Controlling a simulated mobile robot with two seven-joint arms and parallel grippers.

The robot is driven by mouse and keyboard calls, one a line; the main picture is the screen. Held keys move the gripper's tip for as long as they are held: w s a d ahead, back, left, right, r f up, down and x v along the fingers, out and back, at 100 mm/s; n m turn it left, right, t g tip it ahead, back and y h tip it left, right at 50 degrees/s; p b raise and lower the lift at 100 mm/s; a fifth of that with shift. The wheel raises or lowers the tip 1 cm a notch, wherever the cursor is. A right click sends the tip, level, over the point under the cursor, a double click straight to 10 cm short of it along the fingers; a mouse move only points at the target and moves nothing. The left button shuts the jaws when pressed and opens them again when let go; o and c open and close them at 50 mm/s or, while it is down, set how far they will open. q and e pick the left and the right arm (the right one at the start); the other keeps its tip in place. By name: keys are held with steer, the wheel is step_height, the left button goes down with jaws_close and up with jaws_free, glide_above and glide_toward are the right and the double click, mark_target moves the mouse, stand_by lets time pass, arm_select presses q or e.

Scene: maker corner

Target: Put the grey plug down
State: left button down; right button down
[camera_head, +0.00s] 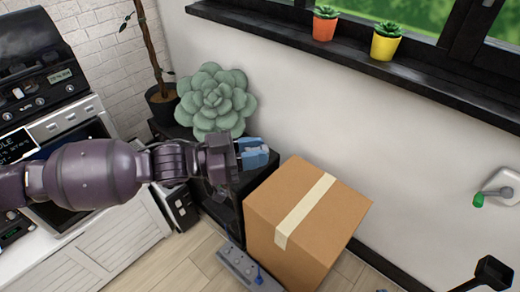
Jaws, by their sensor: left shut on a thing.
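My left gripper (252,154) reaches in from the left and has blue fingers. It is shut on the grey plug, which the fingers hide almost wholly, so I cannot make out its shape. The gripper is over the black cabinet, in front of the large green succulent and just left of the cardboard box. A grey power strip (240,266) lies on the floor at the box's lower left, with a small blue piece on it. My right gripper is not in view.
The taped cardboard box (310,215) stands right of the black cabinet (220,208). The green succulent (215,100) sits at the back. A windowsill (350,50) holds two small pots. A white bench with machines stands at left. Some wooden floor (150,268) is clear.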

arm_select(q)
steer(key=shift+s+a+m+g+h, duration=0.15)
steer(key=shift+a+m+g, duration=0.4)
steer(key=shift+g, duration=0.4)
steer(key=shift+s+a+m+g+h, duration=0.15)
steer(key=shift+a+m+g, duration=0.15)
steer(key=shift+m+g, duration=0.5)
steer(key=shift+w+f+n+t, duration=0.5)
steer(key=shift+f+n+t, duration=0.05)
steer(key=shift+f, duration=0.3)
steer(key=w+d+r+n+t+y, duration=0.2)
steer(key=d+r+n+t, duration=0.25)
steer(key=d+r, duration=0.2)
steer(key=w+a+r+n+t+y, duration=0.2)
steer(key=a+r+n+t+y, duration=0.1)
steer(key=a+n+t+y, duration=0.4)
steer(key=s+a+f+n+t+y, duration=0.2)
steer(key=s+a+f+y, duration=0.1)
steer(key=a+f, duration=0.3)
steer(key=s+a+f+n+t+y, duration=0.2)
steer(key=s+a+f+n+y, duration=0.1)
steer(key=a+f+y, duration=0.3)
steer(key=a+f, duration=0.1)
steer(key=a, duration=0.1)
steer(key=shift+s+a+f, duration=0.2)
steer(key=shift+s+a, duration=0.1)
steer(key=shift+a, duration=0.1)
